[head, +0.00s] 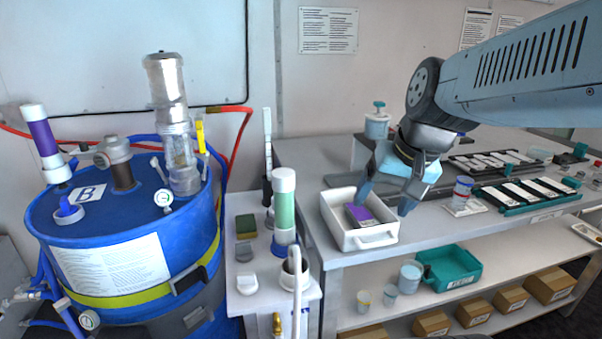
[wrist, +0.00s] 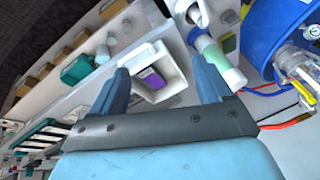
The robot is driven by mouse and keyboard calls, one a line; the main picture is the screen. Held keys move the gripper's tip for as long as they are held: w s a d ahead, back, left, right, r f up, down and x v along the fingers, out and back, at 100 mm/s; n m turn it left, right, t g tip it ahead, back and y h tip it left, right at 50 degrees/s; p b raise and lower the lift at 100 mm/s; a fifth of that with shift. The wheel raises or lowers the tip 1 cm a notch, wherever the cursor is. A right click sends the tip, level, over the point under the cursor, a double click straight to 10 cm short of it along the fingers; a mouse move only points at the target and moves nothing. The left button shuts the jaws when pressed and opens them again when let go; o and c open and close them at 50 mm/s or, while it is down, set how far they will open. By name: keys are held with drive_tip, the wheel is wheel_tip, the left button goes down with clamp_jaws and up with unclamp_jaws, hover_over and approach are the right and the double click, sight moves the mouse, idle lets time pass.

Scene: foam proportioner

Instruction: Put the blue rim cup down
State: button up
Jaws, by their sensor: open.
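My gripper (head: 388,198) is open and empty above the white tray (head: 377,238). In the wrist view its two fingers (wrist: 160,72) stand apart on either side of the white tray (wrist: 172,56), with nothing between them. A small cup with a bluish top and a reddish band (head: 462,189) stands upright on a white pad on the bench, right of my gripper and apart from it. It looks like the blue rim cup, but its rim is too small to be sure.
A purple and dark block (head: 358,214) lies in the white tray. Several cups, including a pale blue one (head: 410,276), stand on the lower shelf beside a teal bin (head: 450,268). A blue drum (head: 130,235) stands left. Racks (head: 525,194) occupy the bench's right side.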

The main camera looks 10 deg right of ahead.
drive_tip(key=r+n, duration=0.1)
drive_tip(key=s+r+n+t+h, duration=0.1)
drive_tip(key=r+n, duration=0.1)
drive_tip(key=shift+s+d+t+h, duration=0.3)
drive_tip(key=shift+s+d+t, duration=0.05)
drive_tip(key=shift+d+t, duration=0.05)
idle(1.0)
